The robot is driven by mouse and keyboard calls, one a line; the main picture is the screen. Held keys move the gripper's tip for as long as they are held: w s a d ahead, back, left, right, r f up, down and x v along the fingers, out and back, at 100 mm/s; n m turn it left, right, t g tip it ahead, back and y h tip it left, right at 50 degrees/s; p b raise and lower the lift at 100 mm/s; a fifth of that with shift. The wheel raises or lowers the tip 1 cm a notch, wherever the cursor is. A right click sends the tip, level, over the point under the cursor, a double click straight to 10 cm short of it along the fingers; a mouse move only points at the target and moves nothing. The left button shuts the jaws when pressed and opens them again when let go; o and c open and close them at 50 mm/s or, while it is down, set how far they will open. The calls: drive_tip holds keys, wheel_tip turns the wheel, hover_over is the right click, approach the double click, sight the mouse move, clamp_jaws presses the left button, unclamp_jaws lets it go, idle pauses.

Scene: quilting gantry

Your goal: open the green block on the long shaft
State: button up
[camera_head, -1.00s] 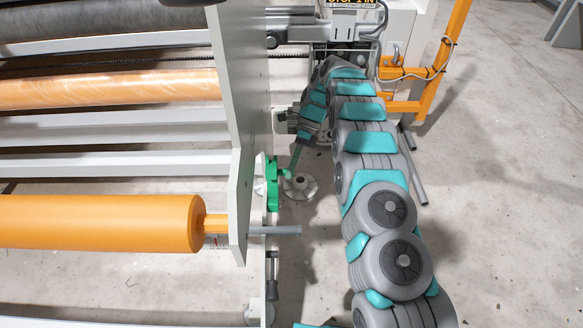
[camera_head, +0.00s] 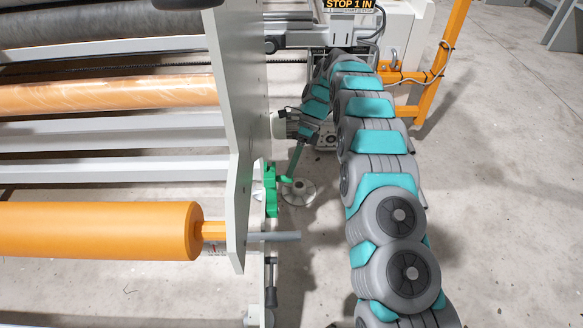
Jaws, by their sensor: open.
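The green block (camera_head: 271,192) is on the outer side of the grey frame plate, just above the grey end of the long shaft (camera_head: 282,236). A short green part juts out from it to the right. The shaft carries an orange roller (camera_head: 95,230) on the left of the plate. My arm reaches away and bends back, so my gripper (camera_head: 292,172) comes down beside the block's right side, close to the jutting green part. My gripper is open. Its fingertips are small here, and I cannot tell whether they touch the green part.
The grey frame plate (camera_head: 232,130) stands left of my gripper. A round metal floor foot (camera_head: 299,192) lies behind and below it. An orange post (camera_head: 440,60) and a white machine housing (camera_head: 405,30) stand at the back. The concrete floor on the right is clear.

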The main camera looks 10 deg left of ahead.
drive_tip(key=s+d+b, duration=0.1)
drive_tip(key=s+d, duration=0.2)
drive_tip(key=s, duration=0.4)
drive_tip(key=s+d+r, duration=0.1)
drive_tip(key=s+d, duration=0.2)
drive_tip(key=s, duration=0.3)
drive_tip(key=shift+s+b, duration=0.35)
drive_tip(key=shift+r, duration=0.1)
drive_tip(key=shift+c, duration=0.3)
